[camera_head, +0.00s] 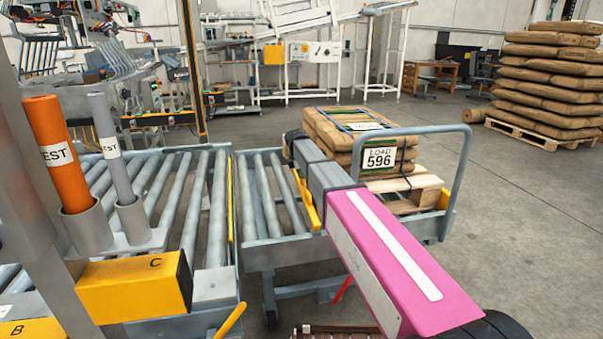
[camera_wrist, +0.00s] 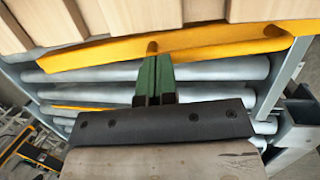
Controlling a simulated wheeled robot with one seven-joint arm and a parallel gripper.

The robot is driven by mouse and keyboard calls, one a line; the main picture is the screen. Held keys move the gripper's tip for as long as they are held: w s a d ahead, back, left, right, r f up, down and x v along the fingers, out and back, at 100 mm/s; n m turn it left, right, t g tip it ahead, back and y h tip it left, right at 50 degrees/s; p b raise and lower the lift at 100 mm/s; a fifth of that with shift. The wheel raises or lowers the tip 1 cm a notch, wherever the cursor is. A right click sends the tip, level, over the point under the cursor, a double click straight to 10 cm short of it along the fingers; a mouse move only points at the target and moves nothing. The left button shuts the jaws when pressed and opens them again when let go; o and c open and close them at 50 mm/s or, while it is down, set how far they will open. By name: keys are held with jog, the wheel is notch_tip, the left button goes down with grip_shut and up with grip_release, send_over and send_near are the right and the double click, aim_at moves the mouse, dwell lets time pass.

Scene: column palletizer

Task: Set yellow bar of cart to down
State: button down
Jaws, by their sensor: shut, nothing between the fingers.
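The cart (camera_head: 285,255) is a grey roller frame with a hoop handle, standing against the end of the roller conveyor. Its yellow bar (camera_head: 308,205) lies slanted across the rollers, beside the loaded pallet. In the wrist view the yellow bar (camera_wrist: 215,43) runs across the picture between the pallet's wooden boards and the rollers. My gripper (camera_wrist: 152,58) has green fingers, shut and empty, with their tips at the bar's near edge. I cannot tell whether they touch it. In the head view my arm hides part of the cart, and the fingers are not clearly visible.
A pallet (camera_head: 428,186) of brown sacks marked LOAD 596 sits on the cart. The roller conveyor (camera_head: 180,210) lies left, with orange and grey tubes (camera_head: 50,130) in holders in front. Stacked sacks (camera_head: 550,80) stand at the back right. The floor on the right is clear.

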aim_at(301, 181)
jog(key=shift+w+a+f, duration=0.1)
jog(key=shift+w+f, duration=0.15)
jog(key=shift+f, duration=0.05)
jog(key=f, duration=0.1)
jog(key=w+f+g, duration=0.1)
jog(key=f, duration=0.1)
jog(key=shift+w+a+f, duration=0.2)
jog(key=shift+f, duration=0.4)
